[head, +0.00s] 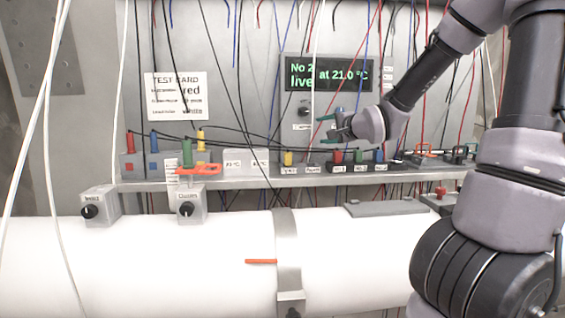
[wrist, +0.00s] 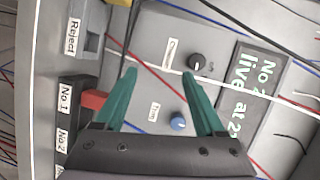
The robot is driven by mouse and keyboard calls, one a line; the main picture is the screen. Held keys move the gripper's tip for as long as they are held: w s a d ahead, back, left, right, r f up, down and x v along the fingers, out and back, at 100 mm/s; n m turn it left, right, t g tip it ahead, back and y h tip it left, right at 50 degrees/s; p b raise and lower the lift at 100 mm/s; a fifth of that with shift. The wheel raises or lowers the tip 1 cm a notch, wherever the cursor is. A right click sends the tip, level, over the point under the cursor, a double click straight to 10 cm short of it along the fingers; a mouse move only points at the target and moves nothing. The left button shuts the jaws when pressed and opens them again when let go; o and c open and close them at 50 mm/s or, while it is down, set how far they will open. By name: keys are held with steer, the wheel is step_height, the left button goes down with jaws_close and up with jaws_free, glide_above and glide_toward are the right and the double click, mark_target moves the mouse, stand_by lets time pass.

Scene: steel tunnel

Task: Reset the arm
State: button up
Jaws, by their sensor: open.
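My gripper (head: 330,123) is at the end of my arm in the head view, raised over the shelf and in front of the grey wall panel. In the wrist view its two green fingers (wrist: 166,92) are spread apart with nothing between them. Beyond the fingers are a black knob (wrist: 197,62), a blue knob (wrist: 179,121) and the display (wrist: 252,95) on the panel. The display (head: 329,73) reads "No 2 live at 21.0 °C" in the head view. My arm comes in from the right.
A shelf (head: 240,183) carries coloured plugs and labelled sockets, with a red one (wrist: 95,101) close to the left finger. An orange-handled part (head: 198,170) stands left. Thin cables hang across the panel. A white pipe (head: 180,265) runs below the shelf.

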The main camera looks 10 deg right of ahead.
steer(key=s+d+f+n+g+h, duration=0.2)
steer(key=s+f+n+g+h, duration=0.25)
steer(key=s+f+h, duration=0.2)
steer(key=s+r+n+g+y, duration=0.1)
steer(key=s+r, duration=0.3)
steer(key=s, duration=0.8)
steer(key=s+r+n+g+y, duration=0.2)
steer(key=s+r+n, duration=0.1)
steer(key=s, duration=0.9)
steer(key=shift+a+r, duration=0.3)
steer(key=shift+r, duration=0.35)
